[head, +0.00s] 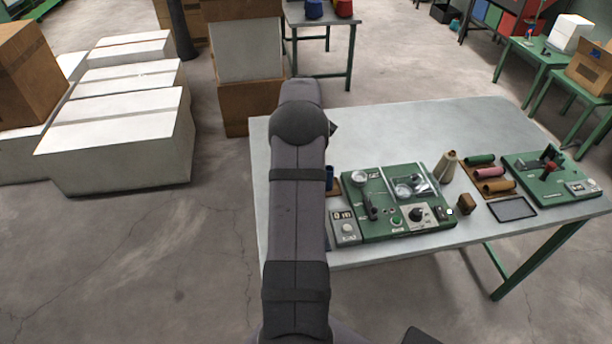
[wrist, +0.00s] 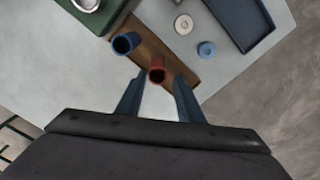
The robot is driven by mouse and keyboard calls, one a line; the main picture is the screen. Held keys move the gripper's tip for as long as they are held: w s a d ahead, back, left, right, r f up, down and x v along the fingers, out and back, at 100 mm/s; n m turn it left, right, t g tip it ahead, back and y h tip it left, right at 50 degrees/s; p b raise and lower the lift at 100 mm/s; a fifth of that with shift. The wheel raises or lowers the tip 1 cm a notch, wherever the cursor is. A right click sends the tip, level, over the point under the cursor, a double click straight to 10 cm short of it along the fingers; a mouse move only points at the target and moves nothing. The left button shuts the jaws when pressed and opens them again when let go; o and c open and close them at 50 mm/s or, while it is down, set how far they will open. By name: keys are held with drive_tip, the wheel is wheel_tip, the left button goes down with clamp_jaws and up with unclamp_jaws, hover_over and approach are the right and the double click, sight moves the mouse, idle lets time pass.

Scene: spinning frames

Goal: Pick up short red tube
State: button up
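The short red tube (wrist: 156,75) stands on a brown wooden board (wrist: 152,45) in the wrist view. My gripper (wrist: 158,80) is open, with one finger to each side of the red tube's near end in the picture. I cannot tell how high the fingers are above it. A blue tube (wrist: 125,43) stands on the same board, up and left of the red one. In the head view my arm hides the red tube and the gripper; only part of a blue tube (head: 329,178) shows beside the arm.
A green machine panel (head: 400,222) lies right of my arm on the grey table (head: 410,125). In the wrist view, a blue tray (wrist: 243,25), a pale disc (wrist: 183,24) and a small blue round piece (wrist: 207,49) lie up and right of the tube.

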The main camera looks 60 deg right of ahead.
drive_tip(key=shift+s+f, duration=0.25)
drive_tip(key=shift+f, duration=0.15)
drive_tip(key=shift+s+d+f+p, duration=0.1)
drive_tip(key=shift+f+p, duration=0.95)
drive_tip(key=shift+f, duration=0.75)
drive_tip(key=shift+d+f+p, duration=0.1)
drive_tip(key=shift+f+p, duration=0.9)
drive_tip(key=shift+f, duration=0.8)
drive_tip(key=c, duration=0.8)
